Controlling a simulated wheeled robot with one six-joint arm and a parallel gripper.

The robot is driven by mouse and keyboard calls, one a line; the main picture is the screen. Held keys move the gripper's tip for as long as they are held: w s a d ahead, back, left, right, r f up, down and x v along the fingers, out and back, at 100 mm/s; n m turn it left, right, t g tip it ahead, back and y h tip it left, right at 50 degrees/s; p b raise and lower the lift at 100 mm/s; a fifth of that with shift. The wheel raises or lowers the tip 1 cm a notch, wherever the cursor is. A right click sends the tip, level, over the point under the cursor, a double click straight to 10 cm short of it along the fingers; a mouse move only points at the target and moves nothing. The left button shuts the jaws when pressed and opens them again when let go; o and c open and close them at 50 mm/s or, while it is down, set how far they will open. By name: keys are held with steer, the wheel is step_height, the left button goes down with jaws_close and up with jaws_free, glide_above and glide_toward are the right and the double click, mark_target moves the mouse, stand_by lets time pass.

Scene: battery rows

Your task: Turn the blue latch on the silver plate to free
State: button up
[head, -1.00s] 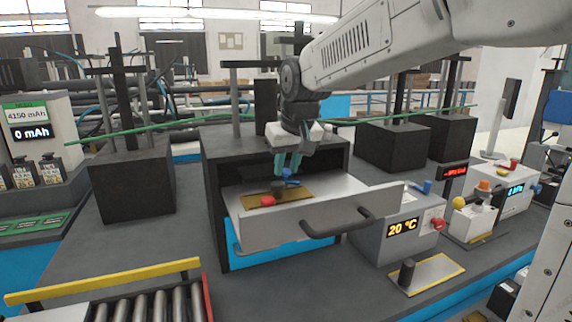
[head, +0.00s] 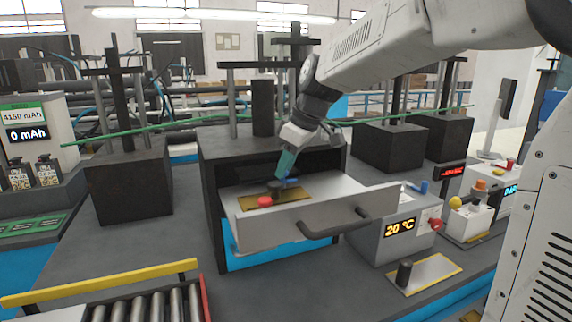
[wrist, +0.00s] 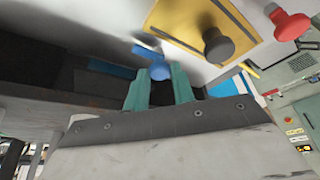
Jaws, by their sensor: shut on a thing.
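The blue latch (wrist: 148,51) is a small blue piece with a bar and a rounded end, beside a gold plate (wrist: 180,23) in the wrist view. It sits on the pale silver surface (wrist: 93,30) of the pulled-out drawer. In the head view the latch (head: 292,181) is small and partly hidden by my gripper. My gripper (wrist: 158,76) has teal fingers, closed on the latch's rounded end. In the head view my gripper (head: 283,174) comes down tilted from the upper right, its tips low over the drawer.
A black knob (wrist: 216,44) and a red knob (wrist: 290,23) stand close by. The drawer's dark handle (head: 335,224) sticks out in front. The dark cabinet housing (head: 211,185) stands behind and around the drawer. A grey box reading 20 °C (head: 372,237) is to the right.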

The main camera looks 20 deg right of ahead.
mark_target(298, 187)
stand_by(0.5)
steer(key=o, duration=1)
steer(key=v, duration=0.7)
steer(key=shift+r, duration=0.35)
steer(key=shift+s, duration=0.15)
